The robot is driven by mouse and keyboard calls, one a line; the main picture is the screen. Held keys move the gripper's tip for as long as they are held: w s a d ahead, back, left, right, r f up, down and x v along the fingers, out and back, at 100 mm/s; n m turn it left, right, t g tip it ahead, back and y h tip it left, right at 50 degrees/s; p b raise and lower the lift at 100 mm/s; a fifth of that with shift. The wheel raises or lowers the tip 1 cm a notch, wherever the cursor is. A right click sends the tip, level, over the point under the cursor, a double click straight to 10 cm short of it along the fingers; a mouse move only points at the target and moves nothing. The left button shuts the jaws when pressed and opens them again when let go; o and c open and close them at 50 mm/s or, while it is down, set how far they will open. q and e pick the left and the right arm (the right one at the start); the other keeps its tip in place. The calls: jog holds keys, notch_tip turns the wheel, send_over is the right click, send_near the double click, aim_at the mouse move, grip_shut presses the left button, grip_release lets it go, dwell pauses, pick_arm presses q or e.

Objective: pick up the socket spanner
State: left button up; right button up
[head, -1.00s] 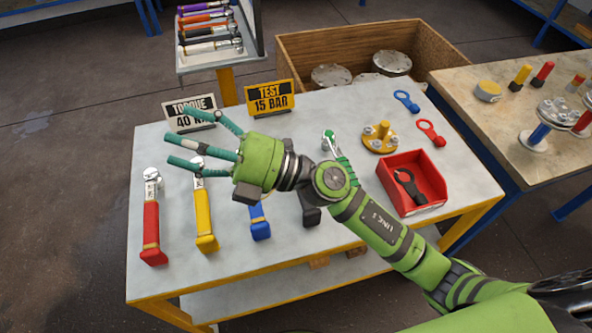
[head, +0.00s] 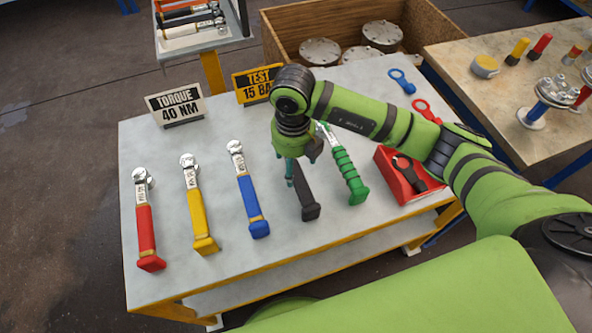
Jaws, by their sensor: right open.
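Several long-handled spanners lie in a row on the grey table (head: 225,270): red (head: 147,235), yellow (head: 199,222), blue (head: 252,210), black (head: 305,195) and ribbed green (head: 347,172). The red, yellow and blue ones show silver heads at their far ends. I cannot tell for sure which one the task names as the socket spanner. My right gripper (head: 296,172) points down over the black-handled one, open, with teal fingers. It hides that tool's head and upper part; contact cannot be told. My left gripper is out of view.
A red tray (head: 423,196) holding a dark spanner stands at right, with blue (head: 402,80) and red (head: 427,110) ring tools behind. Two signs (head: 178,106) stand at the back. A wooden crate (head: 430,30) and second table (head: 500,120) lie beyond.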

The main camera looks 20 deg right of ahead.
aim_at(294, 171)
jog(key=shift+f+p, duration=0.65)
jog(key=shift+f, duration=1.65)
jog(key=c, duration=1.4)
jog(key=shift+r, duration=0.15)
